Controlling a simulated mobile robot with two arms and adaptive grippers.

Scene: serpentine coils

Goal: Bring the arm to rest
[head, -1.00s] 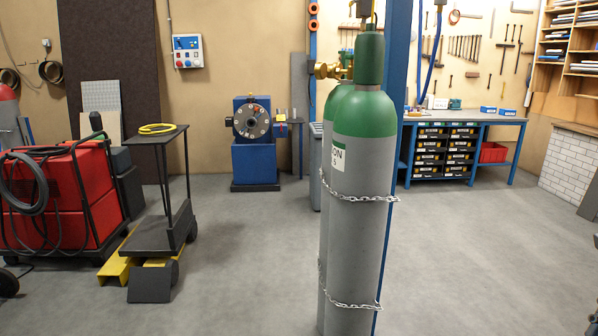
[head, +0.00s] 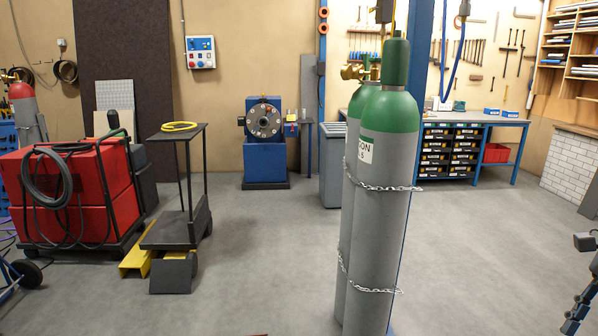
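Dark jointed parts at the lower right edge of the head view look like part of my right arm and gripper (head: 577,312). Most of it is cut off by the frame, so I cannot tell whether it is open or holds anything. It is over bare floor, to the right of the gas cylinders and apart from them in the picture. My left gripper is not in view.
Two grey cylinders with green tops (head: 380,220), chained to a blue post, stand centre right. A red wheeled unit (head: 110,190) and a black trolley (head: 168,240) stand left. A workbench (head: 500,118) is behind. Floor (head: 260,270) between is open.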

